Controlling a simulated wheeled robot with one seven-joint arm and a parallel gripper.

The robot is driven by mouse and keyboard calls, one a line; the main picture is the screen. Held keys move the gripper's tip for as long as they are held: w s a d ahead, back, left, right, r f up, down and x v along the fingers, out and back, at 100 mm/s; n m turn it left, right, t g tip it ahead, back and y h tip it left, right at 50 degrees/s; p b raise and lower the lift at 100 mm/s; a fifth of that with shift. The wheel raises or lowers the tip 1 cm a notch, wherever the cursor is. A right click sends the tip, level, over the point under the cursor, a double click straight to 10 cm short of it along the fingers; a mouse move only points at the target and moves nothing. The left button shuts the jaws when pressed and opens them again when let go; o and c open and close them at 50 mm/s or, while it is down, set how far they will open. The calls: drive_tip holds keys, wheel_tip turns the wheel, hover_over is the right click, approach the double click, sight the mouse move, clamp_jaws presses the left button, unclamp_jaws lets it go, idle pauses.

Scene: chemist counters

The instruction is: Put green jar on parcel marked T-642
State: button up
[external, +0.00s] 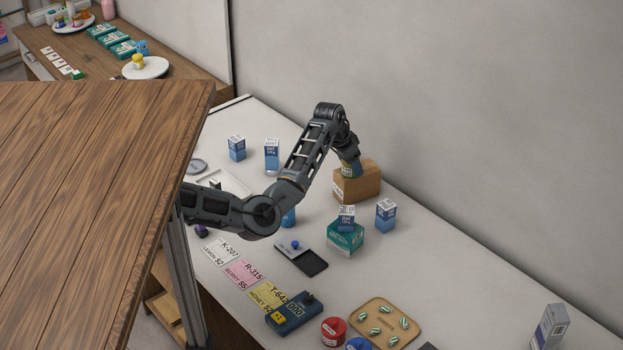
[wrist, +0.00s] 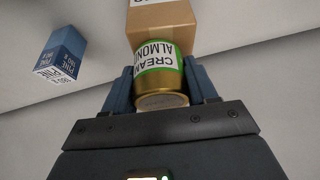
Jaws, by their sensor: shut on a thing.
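My gripper (external: 349,163) is shut on the green jar, which has a gold base and a green-and-white label reading "CREAM ALMOND" in the wrist view (wrist: 158,72). The jar is between both blue-grey fingers. A brown cardboard parcel (external: 360,187) stands on the counter by the wall, with the jar at its top in the external view. The parcel also shows just beyond the jar in the wrist view (wrist: 163,20). It has a white label whose text I cannot read. I cannot tell whether the jar touches the parcel.
A teal box with a blue-and-white carton (external: 346,216) on it and another carton (external: 385,215) stand in front of the parcel. More cartons (external: 237,148) stand farther back. A tray of green-striped capsules (external: 386,325) and a red jar (external: 333,331) are nearer. Bare counter lies right of the parcel.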

drive_tip(key=o, duration=1.1)
drive_tip(key=shift+f, duration=0.1)
drive_tip(key=shift+c, duration=0.2)
drive_tip(key=v, duration=1.2)
